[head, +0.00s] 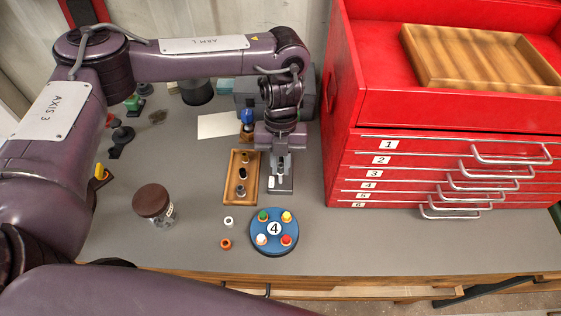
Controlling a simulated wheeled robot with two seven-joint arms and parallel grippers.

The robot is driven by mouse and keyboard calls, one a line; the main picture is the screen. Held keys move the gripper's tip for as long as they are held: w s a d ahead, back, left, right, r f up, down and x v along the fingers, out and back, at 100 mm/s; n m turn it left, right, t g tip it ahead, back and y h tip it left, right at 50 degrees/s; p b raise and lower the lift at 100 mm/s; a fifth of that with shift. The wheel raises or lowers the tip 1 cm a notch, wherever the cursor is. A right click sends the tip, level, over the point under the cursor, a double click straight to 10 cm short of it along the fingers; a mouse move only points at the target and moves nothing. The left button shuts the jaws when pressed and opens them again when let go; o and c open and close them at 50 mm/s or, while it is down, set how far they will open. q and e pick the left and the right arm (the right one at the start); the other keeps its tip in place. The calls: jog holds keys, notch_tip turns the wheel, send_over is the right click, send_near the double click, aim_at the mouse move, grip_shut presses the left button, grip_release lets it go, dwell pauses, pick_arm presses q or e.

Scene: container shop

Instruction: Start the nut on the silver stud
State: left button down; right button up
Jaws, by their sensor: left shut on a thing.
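My left gripper (282,171) points down over a grey metal block (284,188) on the bench, to the right of the wooden tray. It is shut on a small piece between its fingers, too small and covered to tell whether it is a nut. The silver stud cannot be made out clearly; the fingers cover the upper part of the block. A white nut-like ring (228,221) and an orange one (226,243) lie loose on the bench. My right gripper is not in view.
A blue disc (274,250) marked 4 carries coloured pegs. A lidded jar (153,201) stands left. A red tool chest (430,110) blocks the right. The bench between jar and tray is mostly clear.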

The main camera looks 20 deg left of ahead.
aim_at(280, 174)
pick_arm(q)
jog(key=shift+f, duration=0.3)
jog(key=shift+w+b+x, duration=0.2)
jog(key=shift+b+x, duration=0.6)
jog(key=shift+x, duration=0.15)
jog(key=shift+w+b+x, duration=0.25)
jog(key=shift+b+x, duration=0.5)
jog(key=shift+x, duration=0.2)
jog(key=shift+a+f, duration=0.1)
dwell(0.4)
jog(key=m+y, duration=0.1)
jog(key=m, duration=0.3)
jog(key=m+y, duration=0.1)
jog(key=m, duration=0.4)
jog(key=c, duration=1.3)
grip_release()
jog(key=p+v, duration=0.6)
jog(key=v, duration=0.1)
